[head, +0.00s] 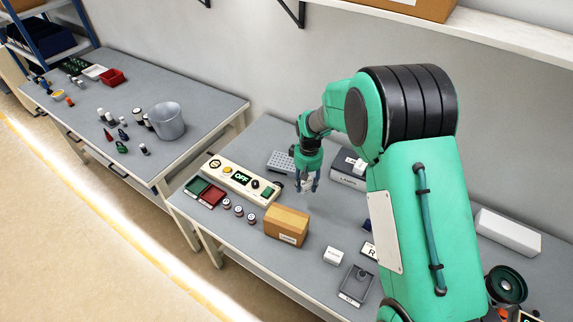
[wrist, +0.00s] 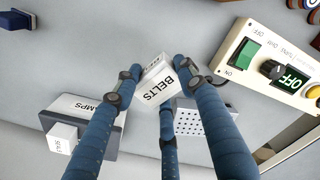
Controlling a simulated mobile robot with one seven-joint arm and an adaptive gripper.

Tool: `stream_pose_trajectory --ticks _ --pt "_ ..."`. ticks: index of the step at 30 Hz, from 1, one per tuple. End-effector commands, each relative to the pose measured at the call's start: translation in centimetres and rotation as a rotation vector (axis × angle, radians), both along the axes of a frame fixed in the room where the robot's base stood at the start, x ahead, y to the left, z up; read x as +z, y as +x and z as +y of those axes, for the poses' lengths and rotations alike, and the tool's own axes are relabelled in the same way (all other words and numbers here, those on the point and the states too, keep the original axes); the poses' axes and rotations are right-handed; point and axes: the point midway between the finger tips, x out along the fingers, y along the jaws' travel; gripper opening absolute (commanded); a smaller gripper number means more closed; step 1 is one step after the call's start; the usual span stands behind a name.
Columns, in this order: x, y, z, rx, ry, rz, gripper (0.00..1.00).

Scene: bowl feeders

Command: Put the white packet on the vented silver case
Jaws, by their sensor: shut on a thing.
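My gripper (head: 307,182) is shut on a white packet (wrist: 158,84) with the word BELTS on it. The packet sits tilted between the blue fingers in the wrist view, and the fingers mostly hide it in the head view. The vented silver case (head: 281,161) lies on the table behind and left of my gripper in the head view. Its perforated face also shows in the wrist view (wrist: 190,120), beyond the packet and partly behind a finger. The packet appears apart from the case; its height above the table is hard to tell.
A grey LAMPS box (head: 347,179) with a small white box on top stands right of my gripper. A control panel (head: 240,181) reading OFF lies to the left.

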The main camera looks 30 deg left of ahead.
Motion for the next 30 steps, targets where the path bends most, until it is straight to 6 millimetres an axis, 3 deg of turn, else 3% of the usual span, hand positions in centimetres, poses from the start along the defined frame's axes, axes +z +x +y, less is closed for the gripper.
stream_pose_trajectory --ticks 12,30 --pt "-0.3 -2.6 0.2 0.418 0.0 0.0 0.11" --pt "-0.3 -2.8 0.2 0.476 0.0 0.001 0.11"
